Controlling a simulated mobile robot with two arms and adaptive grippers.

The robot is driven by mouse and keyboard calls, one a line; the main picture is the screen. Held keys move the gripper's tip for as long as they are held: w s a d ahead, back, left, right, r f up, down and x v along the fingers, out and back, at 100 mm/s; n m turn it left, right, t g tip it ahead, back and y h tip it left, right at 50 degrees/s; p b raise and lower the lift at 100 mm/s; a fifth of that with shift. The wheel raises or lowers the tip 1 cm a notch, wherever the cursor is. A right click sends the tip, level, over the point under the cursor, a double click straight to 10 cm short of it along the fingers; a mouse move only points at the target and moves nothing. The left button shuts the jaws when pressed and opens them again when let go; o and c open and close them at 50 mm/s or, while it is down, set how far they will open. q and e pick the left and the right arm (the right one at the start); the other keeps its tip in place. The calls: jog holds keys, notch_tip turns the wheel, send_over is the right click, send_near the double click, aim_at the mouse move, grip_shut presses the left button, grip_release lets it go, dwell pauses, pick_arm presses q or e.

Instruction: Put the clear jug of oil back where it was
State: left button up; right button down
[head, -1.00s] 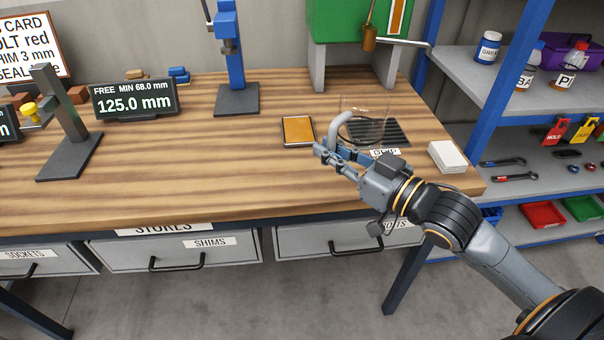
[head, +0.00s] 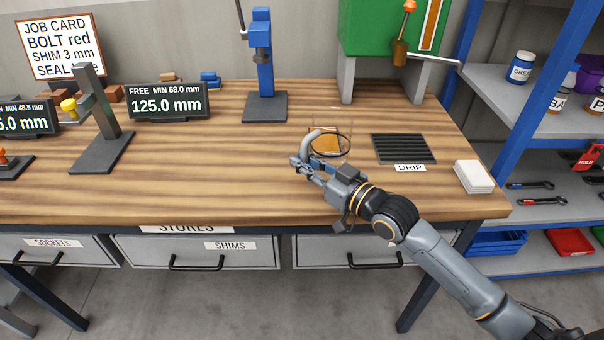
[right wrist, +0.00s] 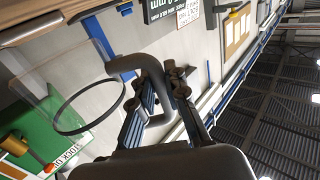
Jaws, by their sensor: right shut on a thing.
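The clear jug (head: 345,133) has a grey curved handle and a dark ring at its rim. My right gripper (head: 306,166) is shut on the handle at the front left of the jug. In the right wrist view the jug (right wrist: 92,98) stands out beside the fingers (right wrist: 152,108), with the grey handle between them. I cannot make out oil in it. The jug is in front of an orange pad (head: 326,140), which shows through it. I cannot tell whether its base touches the bench. The black ribbed DRIP mat (head: 403,148) is bare. My left gripper is not in view.
A white block (head: 473,176) lies at the bench's right end. A blue press stand (head: 263,75) and a green machine (head: 385,28) stand at the back. A display (head: 167,101) and a dark stand (head: 100,125) are left. The bench's front middle is clear.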

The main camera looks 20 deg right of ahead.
jog(key=shift+w+a+f, duration=0.2)
jog(key=shift+w+f, duration=0.2)
jog(key=shift+f, duration=1.75)
jog(key=shift+f, duration=0.1)
jog(key=c, duration=1.4)
grip_release()
jog(key=shift+o, duration=0.2)
